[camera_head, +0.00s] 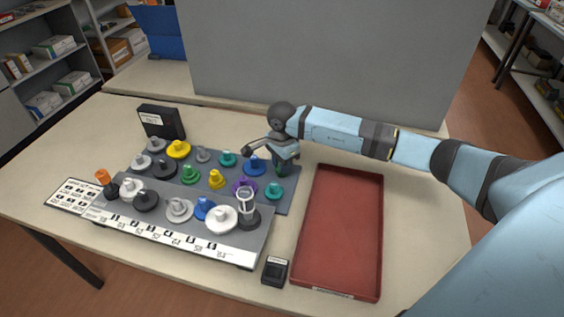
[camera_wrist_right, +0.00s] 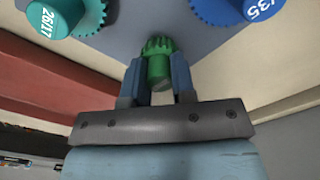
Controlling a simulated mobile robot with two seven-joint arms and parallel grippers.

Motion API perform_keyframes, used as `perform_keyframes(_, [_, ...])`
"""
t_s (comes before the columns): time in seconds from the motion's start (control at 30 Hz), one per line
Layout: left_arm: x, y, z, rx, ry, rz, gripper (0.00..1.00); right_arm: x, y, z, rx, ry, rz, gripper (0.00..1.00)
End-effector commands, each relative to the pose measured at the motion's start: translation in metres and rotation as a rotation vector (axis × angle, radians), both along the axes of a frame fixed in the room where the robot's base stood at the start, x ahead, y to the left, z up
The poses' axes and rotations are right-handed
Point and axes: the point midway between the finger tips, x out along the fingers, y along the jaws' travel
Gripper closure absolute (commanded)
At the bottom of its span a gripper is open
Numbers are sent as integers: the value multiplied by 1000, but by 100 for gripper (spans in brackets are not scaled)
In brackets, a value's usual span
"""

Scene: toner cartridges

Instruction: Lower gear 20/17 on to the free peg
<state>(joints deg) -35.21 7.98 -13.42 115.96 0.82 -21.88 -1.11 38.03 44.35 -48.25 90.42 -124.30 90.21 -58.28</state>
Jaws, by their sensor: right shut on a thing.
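My right gripper (camera_head: 282,168) is over the back right corner of the grey mat. In the right wrist view its two fingers (camera_wrist_right: 158,82) are shut on the stem of a small dark green gear (camera_wrist_right: 159,48). The gear's number does not show, so I cannot tell whether it is gear 20/17. It is at or close above the mat; I cannot tell whether it touches. The front rack (camera_head: 180,233) carries a row of gears above its number labels. I cannot make out a free peg there. My left gripper is not in view.
A grey mat (camera_head: 290,205) holds several coloured gears, including a blue one (camera_head: 254,165) and a teal one (camera_head: 274,190) near the gripper. An empty red tray (camera_head: 340,230) lies to the right. A small black box (camera_head: 274,270) stands at the front.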

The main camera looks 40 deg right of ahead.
Motion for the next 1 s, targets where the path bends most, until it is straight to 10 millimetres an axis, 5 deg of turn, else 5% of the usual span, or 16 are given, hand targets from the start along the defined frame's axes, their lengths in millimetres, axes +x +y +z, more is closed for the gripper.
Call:
perform_keyframes(0.03, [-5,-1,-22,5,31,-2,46,0,0,-5,0,0,0,98])
perform_keyframes(0.47, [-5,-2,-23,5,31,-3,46,0,0,-7,0,0,0,98])
perform_keyframes(0.5, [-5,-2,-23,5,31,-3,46,0,0,-7,0,0,0,69])
perform_keyframes(0.6, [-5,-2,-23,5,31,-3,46,0,0,-7,0,0,0,46])
perform_keyframes(1.0, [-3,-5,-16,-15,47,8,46,0,0,-7,0,0,0,46])
